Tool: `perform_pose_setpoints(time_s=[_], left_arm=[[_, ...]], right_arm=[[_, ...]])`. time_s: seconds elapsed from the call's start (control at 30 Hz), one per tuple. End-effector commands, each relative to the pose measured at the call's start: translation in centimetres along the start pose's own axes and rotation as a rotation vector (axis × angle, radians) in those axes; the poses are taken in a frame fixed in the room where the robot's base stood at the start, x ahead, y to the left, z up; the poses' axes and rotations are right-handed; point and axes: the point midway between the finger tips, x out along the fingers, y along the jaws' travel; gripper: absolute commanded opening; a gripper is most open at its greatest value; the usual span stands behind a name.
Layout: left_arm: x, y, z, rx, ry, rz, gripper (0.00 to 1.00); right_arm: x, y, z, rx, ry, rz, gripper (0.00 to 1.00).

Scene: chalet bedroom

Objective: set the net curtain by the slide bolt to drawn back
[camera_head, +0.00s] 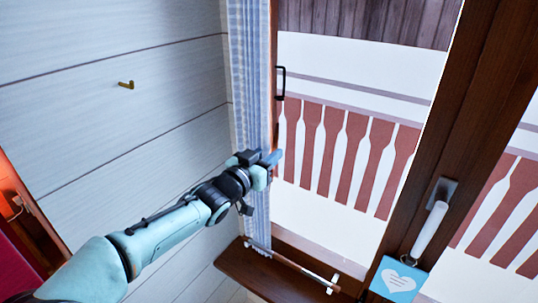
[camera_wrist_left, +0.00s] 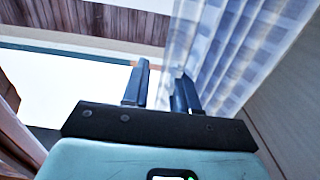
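The net curtain (camera_head: 248,70), blue-and-white checked, hangs in a narrow gathered strip at the left edge of the window, beside the wall. It also fills the upper right of the left wrist view (camera_wrist_left: 232,50). A black handle-like fitting (camera_head: 281,83) sits on the window frame just right of the curtain; I cannot tell whether it is the slide bolt. My left gripper (camera_head: 271,160) is in front of the curtain's lower half. In the left wrist view its fingers (camera_wrist_left: 163,90) are apart, the right one overlapping the curtain's edge. My right gripper is out of view.
A brass hook (camera_head: 126,85) sticks out of the pale plank wall. A brown sill (camera_head: 270,278) lies below, with a thin rod (camera_head: 290,263) along it. A white window handle (camera_head: 430,230) and a blue heart sign (camera_head: 398,280) are at right.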

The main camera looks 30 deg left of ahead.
Motion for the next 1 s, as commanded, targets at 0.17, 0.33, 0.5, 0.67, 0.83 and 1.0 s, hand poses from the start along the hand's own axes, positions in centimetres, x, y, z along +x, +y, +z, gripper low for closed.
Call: perform_pose_setpoints(time_s=[0.17, 0.33, 0.5, 0.67, 0.83, 1.0], left_arm=[[-0.1, -0.3, -0.1, 0.001, 0.002, -0.005, 0.47], [-0.1, -0.1, -0.1, 0.001, 0.002, -0.003, 0.47], [-1.5, -0.1, -0.1, 0.002, 0.002, -0.003, 0.47], [-4.7, -0.1, -0.1, 0.002, 0.005, -0.004, 0.47], [-8.7, -0.2, -0.1, -0.001, 0.005, -0.004, 0.47], [-11.6, -0.2, -0.1, -0.001, 0.005, -0.003, 0.47]], right_arm=[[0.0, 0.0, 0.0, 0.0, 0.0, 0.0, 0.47], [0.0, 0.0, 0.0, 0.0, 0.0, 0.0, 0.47], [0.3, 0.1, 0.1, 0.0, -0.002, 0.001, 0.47], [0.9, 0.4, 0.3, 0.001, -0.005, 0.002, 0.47], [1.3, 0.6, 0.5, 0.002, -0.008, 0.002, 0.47], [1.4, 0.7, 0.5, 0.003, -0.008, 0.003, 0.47]])
